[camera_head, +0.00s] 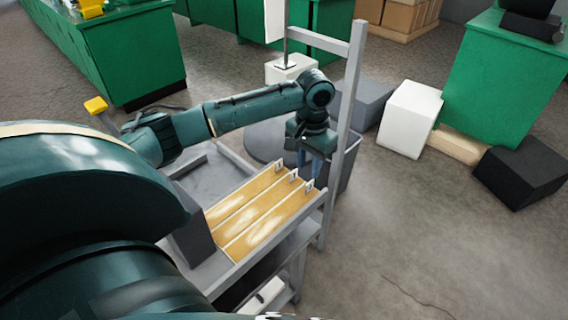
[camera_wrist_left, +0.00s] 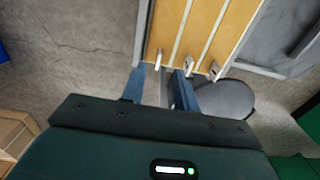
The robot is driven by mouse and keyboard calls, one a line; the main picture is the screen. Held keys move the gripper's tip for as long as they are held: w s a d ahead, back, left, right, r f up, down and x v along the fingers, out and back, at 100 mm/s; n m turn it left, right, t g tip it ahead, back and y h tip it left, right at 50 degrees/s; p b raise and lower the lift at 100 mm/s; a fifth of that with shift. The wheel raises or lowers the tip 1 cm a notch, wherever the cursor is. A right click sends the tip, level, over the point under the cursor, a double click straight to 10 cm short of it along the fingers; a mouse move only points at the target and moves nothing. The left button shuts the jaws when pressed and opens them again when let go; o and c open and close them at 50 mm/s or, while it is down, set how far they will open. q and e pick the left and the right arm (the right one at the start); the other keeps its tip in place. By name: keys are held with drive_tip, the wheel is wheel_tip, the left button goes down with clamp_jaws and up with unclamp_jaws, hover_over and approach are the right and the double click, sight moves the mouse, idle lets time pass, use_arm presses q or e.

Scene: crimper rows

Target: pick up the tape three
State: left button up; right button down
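Three tan tape strips lie side by side in a slanted rack on a grey cart, each with a small pale clip at its far end. No number shows, so I cannot tell which is tape three. In the head view they are the left strip (camera_head: 236,197), middle strip (camera_head: 250,208) and right strip (camera_head: 270,222). My left gripper (camera_head: 310,164) is open beyond the clip ends. In the left wrist view its blue fingers (camera_wrist_left: 160,86) stand apart, with the leftmost strip's clip (camera_wrist_left: 157,61) just ahead of the gap. My right gripper is out of view.
The cart has a grey upright frame (camera_head: 346,125) close to my left gripper and a grey tray (camera_head: 212,172) left of the strips. A white box (camera_head: 409,118), a black box (camera_head: 520,172) and green cabinets (camera_head: 500,85) stand beyond. Floor at right is clear.

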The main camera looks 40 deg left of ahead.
use_arm(q)
wheel_tip(320, 180, down, 8)
drive_tip(key=shift+s+f, duration=0.1)
idle(0.4)
clamp_jaws()
idle(0.3)
